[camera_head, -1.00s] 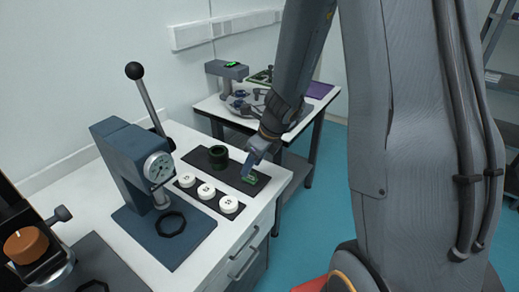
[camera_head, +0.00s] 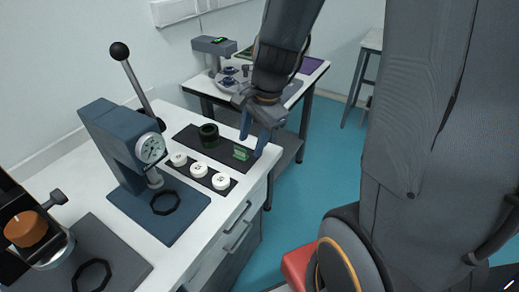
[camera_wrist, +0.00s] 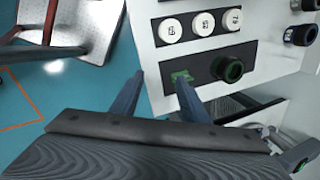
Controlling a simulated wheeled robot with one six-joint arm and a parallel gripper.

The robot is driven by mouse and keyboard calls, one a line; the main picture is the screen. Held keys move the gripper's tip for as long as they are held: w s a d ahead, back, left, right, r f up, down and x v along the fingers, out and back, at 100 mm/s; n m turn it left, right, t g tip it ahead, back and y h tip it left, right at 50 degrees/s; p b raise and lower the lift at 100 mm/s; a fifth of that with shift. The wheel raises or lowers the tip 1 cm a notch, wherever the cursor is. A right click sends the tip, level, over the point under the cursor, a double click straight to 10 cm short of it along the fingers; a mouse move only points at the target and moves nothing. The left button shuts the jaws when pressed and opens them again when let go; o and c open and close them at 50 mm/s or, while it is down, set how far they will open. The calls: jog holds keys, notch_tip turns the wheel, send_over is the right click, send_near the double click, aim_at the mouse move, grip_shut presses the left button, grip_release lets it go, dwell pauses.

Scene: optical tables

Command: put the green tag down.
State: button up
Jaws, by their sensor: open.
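The green tag (camera_head: 241,153) lies on the right part of a dark mat (camera_head: 222,147) near the corner of the white bench. It also shows in the wrist view (camera_wrist: 181,77), beside the tip of one finger. My gripper (camera_head: 256,145) is open, its fingers just right of the tag in the head view. In the wrist view the fingers (camera_wrist: 158,80) are spread wide, with nothing between them. Whether the near finger touches the tag, I cannot tell.
A dark green ring (camera_head: 209,134) stands on the same mat. Several white round pieces (camera_head: 198,170) sit on a strip in front. A blue lever press (camera_head: 117,140) with a gauge stands left. A second table (camera_head: 306,76) is behind.

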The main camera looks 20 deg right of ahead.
jog(key=s+n+h, duration=0.1)
jog(key=s+n, duration=0.5)
jog(key=n, duration=0.8)
jog(key=shift+s+a+r+h, duration=0.15)
jog(key=shift+r+h, duration=0.15)
jog(key=shift+r, duration=0.15)
notch_tip(320, 180, down, 4)
jog(key=b, duration=0.3)
jog(key=shift+g, duration=0.4)
